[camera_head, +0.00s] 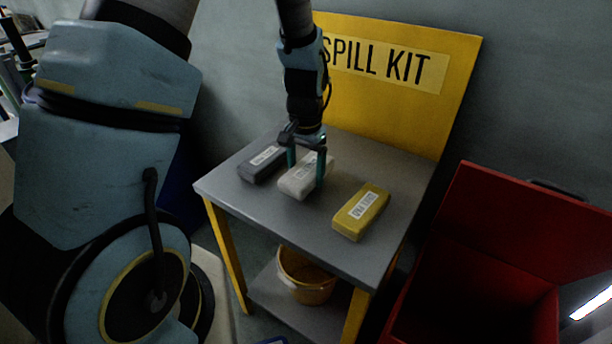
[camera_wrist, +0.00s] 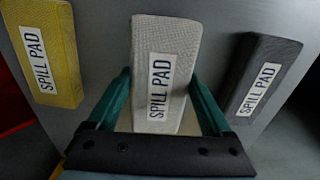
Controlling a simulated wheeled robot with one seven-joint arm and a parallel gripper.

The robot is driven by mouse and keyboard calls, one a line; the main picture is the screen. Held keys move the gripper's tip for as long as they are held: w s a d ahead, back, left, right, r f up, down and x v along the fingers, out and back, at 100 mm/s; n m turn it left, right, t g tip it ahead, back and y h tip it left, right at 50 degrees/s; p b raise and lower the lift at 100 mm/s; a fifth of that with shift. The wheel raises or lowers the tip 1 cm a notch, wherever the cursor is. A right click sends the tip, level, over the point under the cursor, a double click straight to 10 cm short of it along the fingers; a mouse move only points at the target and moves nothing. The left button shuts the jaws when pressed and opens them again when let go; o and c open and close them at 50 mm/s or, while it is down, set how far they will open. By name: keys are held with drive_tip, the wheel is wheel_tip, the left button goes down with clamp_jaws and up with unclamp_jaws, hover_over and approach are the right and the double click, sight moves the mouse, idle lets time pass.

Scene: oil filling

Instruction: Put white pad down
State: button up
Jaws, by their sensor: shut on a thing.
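The white pad (camera_head: 294,186), labelled SPILL PAD, is in the middle of the grey table top, between the grey pad (camera_head: 262,164) and the yellow pad (camera_head: 361,212). My gripper (camera_head: 306,172) points down over the white pad and is shut on it, one green finger on each side. In the wrist view the white pad (camera_wrist: 165,45) lies between my fingers (camera_wrist: 159,78), its label facing up. Whether its underside touches the table cannot be told. The yellow pad (camera_wrist: 42,50) is left and the grey pad (camera_wrist: 262,80) right in the wrist view.
The grey table (camera_head: 225,187) has yellow legs and a yellow SPILL KIT board (camera_head: 400,115) at its back. A yellow bucket (camera_head: 306,283) stands on the lower shelf. An open red bin (camera_head: 500,225) stands at the right. Bare table top shows around the pads.

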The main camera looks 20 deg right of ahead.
sight(305, 170)
drive_tip(key=shift+f, duration=1.15)
drive_tip(key=shift+f, duration=0.2)
drive_tip(key=o, duration=1.1)
drive_tip(key=shift+r, duration=0.1)
drive_tip(key=shift+r, duration=0.1)
wheel_tip(305, 170, up, 12)
drive_tip(key=shift+r+b, duration=0.1)
drive_tip(key=shift+b, duration=0.8)
drive_tip(key=s+a+n, duration=0.1)
drive_tip(key=a+n, duration=0.2)
drive_tip(key=a, duration=0.5)
drive_tip(key=a+r+n+t, duration=0.1)
drive_tip(key=a+n, duration=0.2)
drive_tip(key=a, duration=0.5)
drive_tip(key=s+a+n, duration=0.1)
drive_tip(key=a+n, duration=0.2)
drive_tip(key=a, duration=0.5)
drive_tip(key=shift+s+a+r+t, duration=0.2)
drive_tip(key=shift+s+a+t, duration=0.05)
drive_tip(key=shift+s+t, duration=0.1)
